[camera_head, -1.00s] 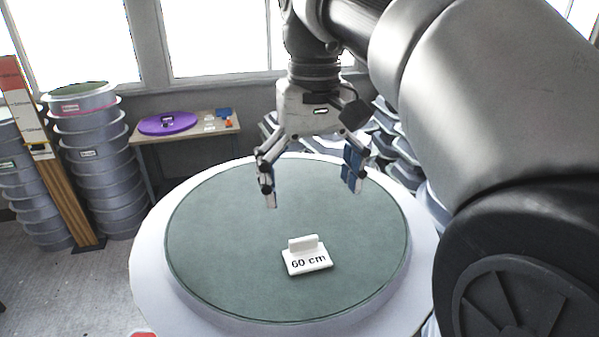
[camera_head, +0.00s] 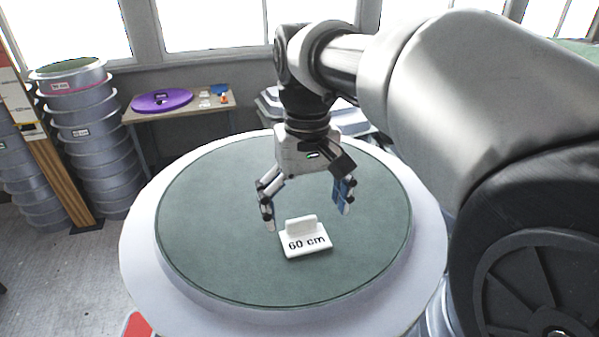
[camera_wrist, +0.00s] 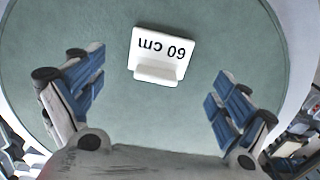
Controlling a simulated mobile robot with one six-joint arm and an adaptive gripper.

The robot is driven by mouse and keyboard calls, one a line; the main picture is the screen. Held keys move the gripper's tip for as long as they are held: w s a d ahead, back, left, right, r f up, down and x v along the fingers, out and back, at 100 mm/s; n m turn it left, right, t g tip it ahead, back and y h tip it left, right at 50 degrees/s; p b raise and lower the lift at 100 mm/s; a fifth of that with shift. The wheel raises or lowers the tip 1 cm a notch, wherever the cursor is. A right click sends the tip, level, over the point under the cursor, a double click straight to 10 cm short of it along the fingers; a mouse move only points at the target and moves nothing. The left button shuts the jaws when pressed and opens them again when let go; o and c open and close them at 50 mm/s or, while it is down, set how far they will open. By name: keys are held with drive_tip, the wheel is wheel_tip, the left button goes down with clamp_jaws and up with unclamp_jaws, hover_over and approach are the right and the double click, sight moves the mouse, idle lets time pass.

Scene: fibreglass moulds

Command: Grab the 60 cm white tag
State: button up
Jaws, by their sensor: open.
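The white tag (camera_head: 304,241) marked "60 cm" lies on the green top of a round mould (camera_head: 200,262), with its raised grip standing up from its back part. My gripper (camera_head: 305,218) is open and empty, above and a little behind the tag, pointing down. In the wrist view the tag (camera_wrist: 160,52) shows upside down, ahead of the gripper (camera_wrist: 155,95) and roughly centred between its blue-padded fingers. Nothing hides the tag in either view, and the fingers look apart from it.
A table (camera_head: 160,114) with a purple disc (camera_head: 162,101) and small items stands behind at the left. Stacked moulds (camera_head: 95,150) and a tall measuring board (camera_head: 45,150) are at the far left. The green top around the tag is clear.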

sight(305, 239)
wheel_tip(305, 239, down, 5)
drive_tip(key=shift+w+f, duration=0.1)
drive_tip(key=shift+w, duration=0.05)
drive_tip(key=c, duration=0.9)
drive_tip(key=shift+s+f, duration=0.1)
drive_tip(key=shift+s, duration=0.1)
drive_tip(key=c, duration=0.7)
